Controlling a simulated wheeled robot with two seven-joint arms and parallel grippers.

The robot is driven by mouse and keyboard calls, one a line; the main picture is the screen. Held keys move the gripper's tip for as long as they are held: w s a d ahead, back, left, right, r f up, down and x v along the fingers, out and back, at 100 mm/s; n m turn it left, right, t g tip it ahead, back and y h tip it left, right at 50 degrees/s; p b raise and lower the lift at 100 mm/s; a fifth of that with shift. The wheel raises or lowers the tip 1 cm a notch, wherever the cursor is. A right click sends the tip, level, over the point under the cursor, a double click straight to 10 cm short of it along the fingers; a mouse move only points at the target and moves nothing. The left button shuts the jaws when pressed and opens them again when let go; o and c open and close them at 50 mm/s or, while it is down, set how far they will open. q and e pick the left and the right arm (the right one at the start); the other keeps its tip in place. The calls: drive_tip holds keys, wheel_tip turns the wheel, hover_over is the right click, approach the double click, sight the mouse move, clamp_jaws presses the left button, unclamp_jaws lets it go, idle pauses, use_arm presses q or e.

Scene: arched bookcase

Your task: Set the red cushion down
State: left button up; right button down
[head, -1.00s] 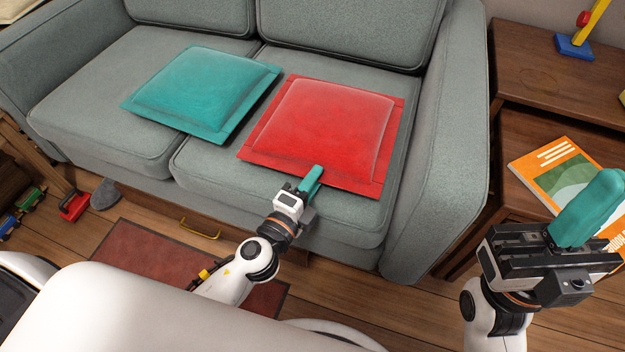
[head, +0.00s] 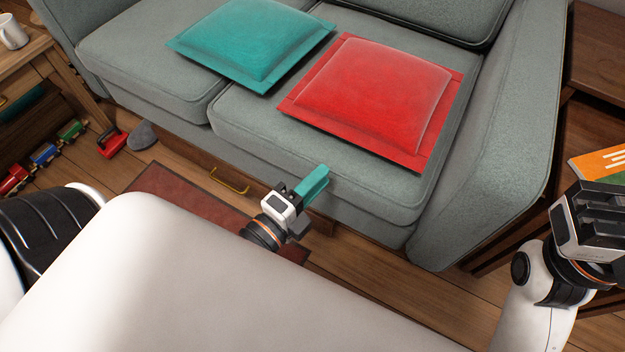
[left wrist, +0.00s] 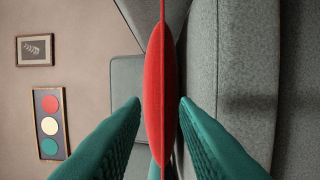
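The red cushion (head: 375,90) lies flat on the right seat of the grey sofa (head: 310,215). My left gripper (head: 322,172), with teal fingers, is in front of the seat's front edge, apart from the cushion's near edge. In the left wrist view the red cushion (left wrist: 160,75) shows edge-on, beyond and between the two spread fingers (left wrist: 160,103); neither finger touches it. My left gripper is open and empty. My right gripper's body (head: 592,222) is at the right picture edge; its fingers are out of view.
A teal cushion (head: 250,42) lies beside the red one, to the left. The sofa arm (head: 495,150) rises on the right. A wooden side unit (head: 600,115) with an orange book (head: 603,152) stands beyond it. Toy train pieces (head: 42,155) are on the floor at left.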

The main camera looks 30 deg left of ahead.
use_arm(q)
drive_tip(key=shift+s+a+r, duration=0.1)
drive_tip(key=shift+s, duration=0.3)
